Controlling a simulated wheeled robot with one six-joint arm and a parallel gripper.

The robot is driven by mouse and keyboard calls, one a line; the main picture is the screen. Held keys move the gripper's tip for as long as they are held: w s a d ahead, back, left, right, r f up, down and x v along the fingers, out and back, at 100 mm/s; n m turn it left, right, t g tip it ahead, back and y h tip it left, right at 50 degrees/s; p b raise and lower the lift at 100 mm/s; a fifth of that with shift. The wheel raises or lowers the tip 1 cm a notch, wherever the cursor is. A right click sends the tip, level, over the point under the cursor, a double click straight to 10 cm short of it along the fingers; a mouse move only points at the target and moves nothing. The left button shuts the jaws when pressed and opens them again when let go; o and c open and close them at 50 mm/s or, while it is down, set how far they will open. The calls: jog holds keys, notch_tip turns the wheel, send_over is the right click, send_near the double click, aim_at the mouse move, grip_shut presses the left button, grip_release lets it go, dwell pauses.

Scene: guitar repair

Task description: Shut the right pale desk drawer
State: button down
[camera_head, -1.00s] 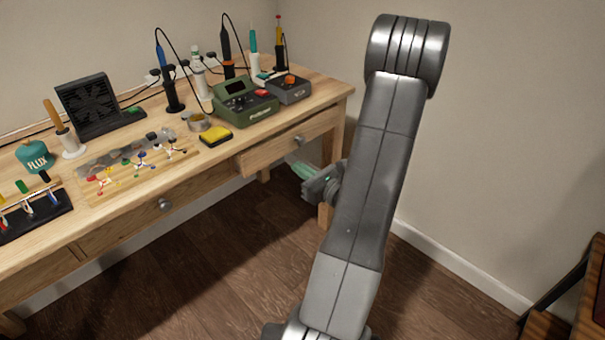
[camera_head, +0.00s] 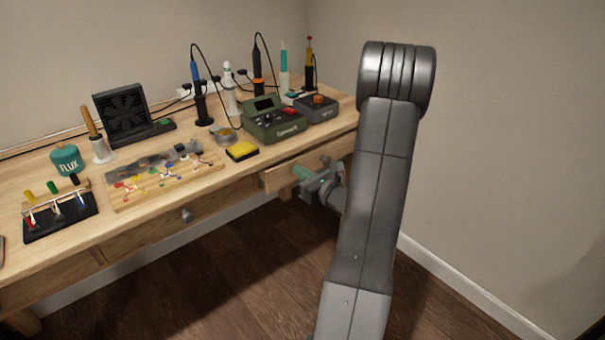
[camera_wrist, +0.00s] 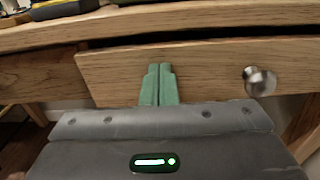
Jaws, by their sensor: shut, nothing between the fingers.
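The right pale desk drawer (camera_head: 275,180) is at the right end of the desk and stands slightly out from under the desktop. Its wooden front (camera_wrist: 215,62) fills the middle of the wrist view, with a dark gap above it and a round metal knob (camera_wrist: 260,81) on the right. My gripper (camera_head: 300,172) is shut and empty, with its green fingertips (camera_wrist: 159,68) together at the drawer front, left of the knob. Whether they touch the wood I cannot tell. My arm hides part of the drawer's right side in the head view.
The desktop (camera_head: 140,218) carries a green soldering station (camera_head: 275,120), a yellow sponge (camera_head: 241,150) and several tools. Another drawer with a knob (camera_head: 187,215) is to the left. The wooden floor (camera_head: 240,275) before the desk is clear. A wall (camera_head: 500,130) is on the right.

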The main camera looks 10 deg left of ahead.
aim_at(292, 164)
jog(key=x, duration=0.4)
jog(key=shift+a, duration=0.1)
jog(key=shift+w+a, duration=0.15)
jog(key=shift+w, duration=0.1)
jog(key=shift+r, duration=0.15)
